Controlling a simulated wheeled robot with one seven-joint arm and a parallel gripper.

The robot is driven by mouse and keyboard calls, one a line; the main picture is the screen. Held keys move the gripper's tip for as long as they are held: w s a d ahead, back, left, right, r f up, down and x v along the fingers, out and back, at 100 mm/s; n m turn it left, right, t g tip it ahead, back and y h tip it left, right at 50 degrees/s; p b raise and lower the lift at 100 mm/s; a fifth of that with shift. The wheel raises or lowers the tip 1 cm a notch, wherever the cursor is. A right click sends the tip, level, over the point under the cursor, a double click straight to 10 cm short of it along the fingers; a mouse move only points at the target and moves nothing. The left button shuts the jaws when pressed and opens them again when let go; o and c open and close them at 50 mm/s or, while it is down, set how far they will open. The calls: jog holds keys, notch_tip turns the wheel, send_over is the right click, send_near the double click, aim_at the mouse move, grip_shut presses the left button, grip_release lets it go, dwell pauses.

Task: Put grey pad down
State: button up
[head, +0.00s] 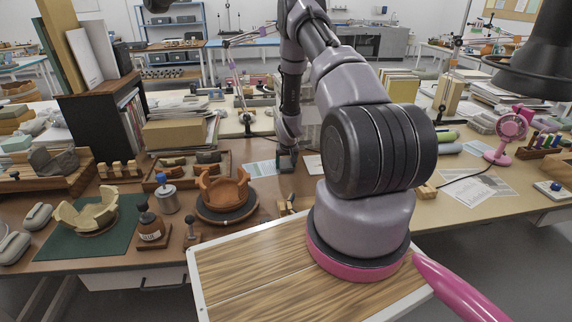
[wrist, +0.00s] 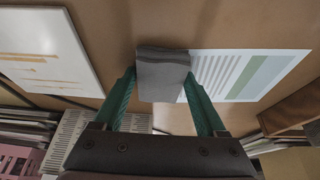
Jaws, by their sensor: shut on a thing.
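My gripper (head: 286,163) is at the far middle of the brown table in the head view, pointing down. In the wrist view its two green fingers (wrist: 161,98) are closed on the sides of a grey pad (wrist: 162,72). I cannot tell whether the pad touches the table. In the head view the pad is too small to tell from the fingers.
Left of the gripper stand a terracotta bowl (head: 224,188) on a dark round stand, a blue-topped canister (head: 167,194) and a wooden tray (head: 217,163) of sherds. A cream bowl (head: 88,214) stands on a green mat (head: 112,245). A pale sheet (wrist: 47,50) lies left in the wrist view.

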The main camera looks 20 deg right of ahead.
jog(key=o, duration=1.1)
jog(key=shift+o, duration=0.2)
jog(key=shift+s+r, duration=0.1)
jog(key=shift+r, duration=0.3)
jog(key=s+a+r, duration=0.3)
jog(key=s+r, duration=0.1)
jog(key=r, duration=0.9)
jog(key=s+a+r+t+y, duration=0.1)
jog(key=s+a+r, duration=0.2)
jog(key=r, duration=1)
jog(key=s+a+r, duration=0.3)
jog(key=s+r, duration=0.1)
jog(key=r, duration=0.9)
jog(key=s+a+r, duration=0.3)
jog(key=s+r, duration=0.2)
jog(key=s, duration=0.3)
jog(key=s+a+r+t+y, duration=0.1)
jog(key=s+a+r, duration=0.2)
jog(key=s+r, duration=0.2)
jog(key=s+a+r+m+y, duration=0.1)
jog(key=s+a+r, duration=0.2)
jog(key=s, duration=0.9)
notch_tip(320, 180, up, 3)
jog(key=shift+f+t, duration=0.15)
jog(key=shift+t, duration=0.15)
